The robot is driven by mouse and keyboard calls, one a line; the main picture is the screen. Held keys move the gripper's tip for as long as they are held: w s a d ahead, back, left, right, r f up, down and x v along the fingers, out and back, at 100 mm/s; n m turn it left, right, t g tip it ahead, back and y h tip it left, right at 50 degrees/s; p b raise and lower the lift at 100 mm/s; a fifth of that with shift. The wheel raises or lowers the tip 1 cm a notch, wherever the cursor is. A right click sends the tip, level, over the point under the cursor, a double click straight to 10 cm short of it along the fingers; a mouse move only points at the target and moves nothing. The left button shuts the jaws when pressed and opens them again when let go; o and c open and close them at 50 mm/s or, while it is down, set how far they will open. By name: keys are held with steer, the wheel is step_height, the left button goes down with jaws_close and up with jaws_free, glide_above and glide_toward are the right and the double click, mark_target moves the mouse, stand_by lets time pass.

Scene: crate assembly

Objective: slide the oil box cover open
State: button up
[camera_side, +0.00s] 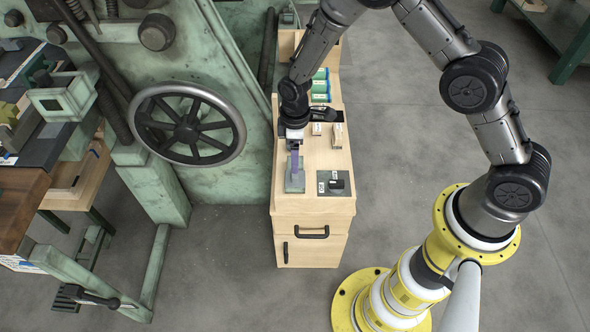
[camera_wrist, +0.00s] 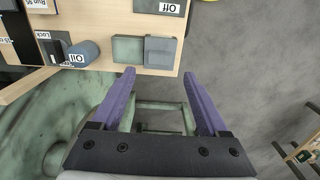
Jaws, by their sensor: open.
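A small grey-green box, which looks like the oil box (camera_wrist: 128,50), sits near the edge of the wooden cabinet top in the wrist view. A raised grey block, apparently its cover (camera_wrist: 160,52), is at its right end. In the side view the grey box (camera_side: 295,182) is at the front left of the cabinet top, partly hidden by my gripper. My gripper (camera_wrist: 158,76) is open and empty, its two purple fingers apart just short of the box in the wrist view. In the side view my gripper (camera_side: 294,166) points down over the box. I cannot tell whether it touches.
A large handwheel (camera_side: 187,124) is at left.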

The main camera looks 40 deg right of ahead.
mark_target(295, 176)
step_height(295, 176, down, 7)
steer(key=shift+f, duration=0.15)
stand_by(0.4)
jaws_close()
stand_by(1.2)
